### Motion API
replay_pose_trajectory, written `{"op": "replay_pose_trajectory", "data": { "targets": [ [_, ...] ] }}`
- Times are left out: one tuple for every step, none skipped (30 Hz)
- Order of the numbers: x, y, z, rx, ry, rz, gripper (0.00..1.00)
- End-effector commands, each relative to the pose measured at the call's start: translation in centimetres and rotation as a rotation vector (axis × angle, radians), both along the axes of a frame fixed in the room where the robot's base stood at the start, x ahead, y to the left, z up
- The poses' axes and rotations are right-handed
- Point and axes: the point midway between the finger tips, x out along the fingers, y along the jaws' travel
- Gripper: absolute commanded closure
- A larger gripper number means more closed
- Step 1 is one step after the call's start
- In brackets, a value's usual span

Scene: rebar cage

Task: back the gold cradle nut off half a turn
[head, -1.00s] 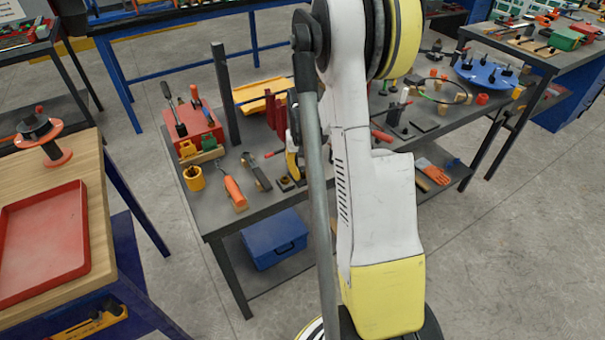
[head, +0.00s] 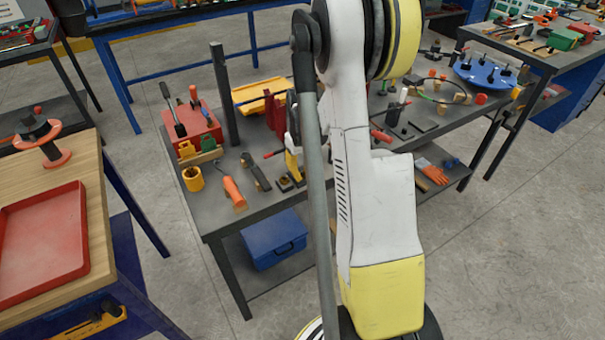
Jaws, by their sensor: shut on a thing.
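The gold cradle nut cannot be picked out in the head view. A yellow trough-like piece (head: 262,97) lies at the back of the grey workbench (head: 222,218), behind two upright dark red bars (head: 279,116). A small yellow clamp-like piece (head: 292,165) with a red handle stands nearer the front, partly covered by my arm. My white and yellow arm crosses the middle of the picture. My gripper is hidden behind it, so its contact with anything cannot be seen.
A red tool block (head: 196,128), dark post (head: 224,95), yellow cup (head: 193,179) and orange-handled tool (head: 234,193) crowd the bench's left half. A blue box (head: 274,240) sits on the lower shelf. A red tray (head: 40,245) lies on the wooden table at left.

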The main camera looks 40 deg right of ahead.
Motion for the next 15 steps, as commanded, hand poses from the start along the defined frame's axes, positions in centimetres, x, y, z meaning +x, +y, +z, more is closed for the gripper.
{"op": "replay_pose_trajectory", "data": {
  "targets": [
    [-0.02, 0.03, -0.03, 0.0, 0.001, 0.0, 1.0],
    [-0.02, 0.03, -0.03, 0.0, 0.001, 0.0, 1.0],
    [-0.02, 0.03, -0.03, 0.0, 0.001, 0.0, 1.0],
    [-0.02, 0.03, -0.03, 0.0, 0.001, -0.001, 1.0],
    [-0.02, 0.03, -0.03, 0.0, 0.001, -0.001, 0.76],
    [-0.03, 0.02, -0.03, 0.0, 0.001, -0.001, 0.64],
    [-0.02, 0.01, -0.03, 0.0, 0.001, -0.001, 0.62],
    [-0.01, 0.02, -0.02, 0.0, 0.001, -0.001, 0.62],
    [-0.02, 0.01, -0.02, 0.0, 0.0, -0.001, 0.62],
    [-0.01, 0.01, -0.02, 0.0, 0.0, -0.001, 0.62],
    [-0.01, 0.01, -0.02, 0.0, 0.0, -0.001, 0.62],
    [-0.01, 0.01, -0.02, 0.0, 0.0, -0.001, 0.62],
    [-0.01, 0.01, -0.01, 0.0, 0.0, -0.001, 0.62],
    [-0.01, 0.01, 0.01, 0.0, 0.0, -0.001, 0.62],
    [-0.01, 0.01, 0.09, 0.0, 0.0, -0.001, 0.62]
  ]
}}
